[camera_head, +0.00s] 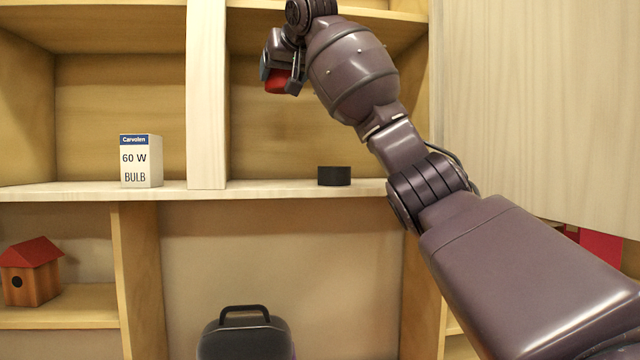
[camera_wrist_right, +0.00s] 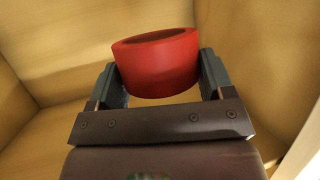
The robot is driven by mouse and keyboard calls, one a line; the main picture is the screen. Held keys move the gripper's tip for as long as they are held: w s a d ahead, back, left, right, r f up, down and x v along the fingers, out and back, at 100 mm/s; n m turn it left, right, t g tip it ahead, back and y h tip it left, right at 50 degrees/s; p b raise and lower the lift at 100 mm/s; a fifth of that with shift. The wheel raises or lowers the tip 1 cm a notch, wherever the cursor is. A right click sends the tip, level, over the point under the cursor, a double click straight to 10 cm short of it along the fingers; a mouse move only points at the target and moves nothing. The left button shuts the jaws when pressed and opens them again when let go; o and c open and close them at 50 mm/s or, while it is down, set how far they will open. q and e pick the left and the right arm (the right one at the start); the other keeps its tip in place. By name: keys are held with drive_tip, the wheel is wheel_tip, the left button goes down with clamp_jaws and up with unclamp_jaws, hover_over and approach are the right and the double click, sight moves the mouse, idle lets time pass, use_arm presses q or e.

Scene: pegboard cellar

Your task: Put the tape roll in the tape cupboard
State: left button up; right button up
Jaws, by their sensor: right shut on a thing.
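A red tape roll (camera_wrist_right: 158,66) is held between the two fingers of my right gripper (camera_wrist_right: 160,80) in the right wrist view. In the head view the red roll (camera_head: 277,82) shows partly, behind the fingers of my right gripper (camera_head: 280,78). The gripper is in the upper part of the right-hand open compartment of the wooden cupboard (camera_head: 207,120), above its shelf. A black roll, perhaps tape (camera_head: 334,176), lies flat on that shelf, below and right of the gripper. My left gripper is not in view.
A white and blue bulb box (camera_head: 141,162) stands in the left compartment, past a pale upright divider. A pale door panel (camera_head: 540,100) stands open at right. Below are a red-roofed birdhouse (camera_head: 31,272) and a dark case with a handle (camera_head: 245,335). The shelf left of the black roll is clear.

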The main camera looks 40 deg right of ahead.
hover_over(284, 186)
drive_tip(key=f, duration=1.5)
drive_tip(key=shift+w+d+f, duration=0.1)
drive_tip(key=shift+w+d, duration=0.1)
drive_tip(key=shift+w, duration=0.15)
drive_tip(key=shift+f, duration=2.2)
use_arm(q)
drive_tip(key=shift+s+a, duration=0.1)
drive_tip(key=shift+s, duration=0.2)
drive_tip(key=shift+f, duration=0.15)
use_arm(e)
drive_tip(key=shift+f, duration=0.1)
drive_tip(key=o, duration=1)
drive_tip(key=shift+f, duration=0.1)
drive_tip(key=shift+c, duration=0.2)
drive_tip(key=shift+s+r, duration=0.15)
drive_tip(key=shift+r, duration=0.1)
use_arm(q)
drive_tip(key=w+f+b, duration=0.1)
drive_tip(key=b, duration=0.1)
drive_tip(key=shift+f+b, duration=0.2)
drive_tip(key=shift+b, duration=0.2)
use_arm(e)
drive_tip(key=v, duration=1.1)
drive_tip(key=shift+s, duration=0.3)
